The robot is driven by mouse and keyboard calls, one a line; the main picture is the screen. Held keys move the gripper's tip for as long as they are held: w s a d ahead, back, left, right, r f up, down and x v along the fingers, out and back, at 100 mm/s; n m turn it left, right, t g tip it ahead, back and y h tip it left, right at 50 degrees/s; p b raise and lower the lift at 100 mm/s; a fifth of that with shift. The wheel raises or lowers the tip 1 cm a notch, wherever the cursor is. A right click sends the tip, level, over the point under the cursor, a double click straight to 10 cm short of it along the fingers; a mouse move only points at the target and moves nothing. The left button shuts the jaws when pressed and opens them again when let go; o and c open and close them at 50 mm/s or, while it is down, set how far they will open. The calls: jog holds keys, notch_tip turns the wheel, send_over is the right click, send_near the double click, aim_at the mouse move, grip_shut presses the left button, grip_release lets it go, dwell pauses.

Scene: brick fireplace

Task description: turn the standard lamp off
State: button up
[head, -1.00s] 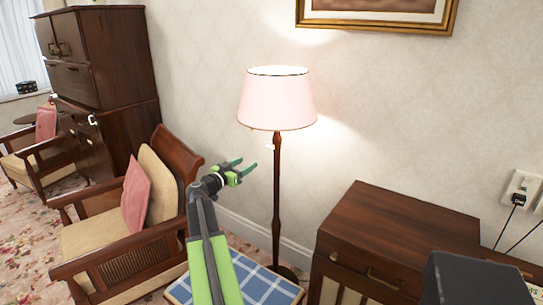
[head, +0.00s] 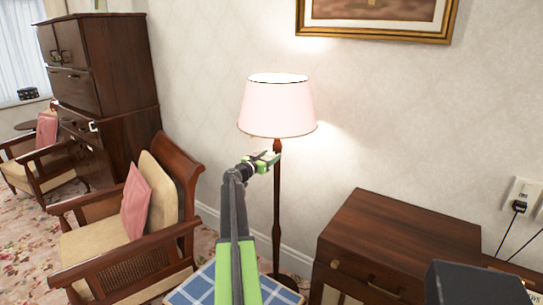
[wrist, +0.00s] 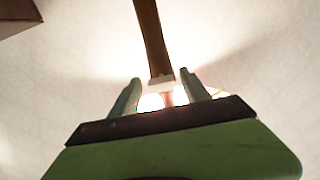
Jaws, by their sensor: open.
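The standard lamp has a pink shade (head: 277,108) and a dark wooden pole (head: 276,210). It is lit, with a glow on the wall behind it. My gripper (head: 272,158) is open just below the shade, at the pole's upper part in the head view. In the wrist view the pole (wrist: 150,35) runs down towards the gap between my two fingertips (wrist: 158,92). A small pale block (wrist: 161,81) sits on the pole's end there, with the bright light beyond. I cannot tell whether the fingers touch anything.
A blue checked table top (head: 195,290) lies below my arm. A wooden armchair (head: 125,235) with a pink cushion stands left. A wooden cabinet (head: 400,235) stands right of the lamp. A framed picture (head: 380,38) hangs above, right.

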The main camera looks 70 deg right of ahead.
jog(key=shift+d, duration=0.25)
jog(key=shift+c, duration=0.3)
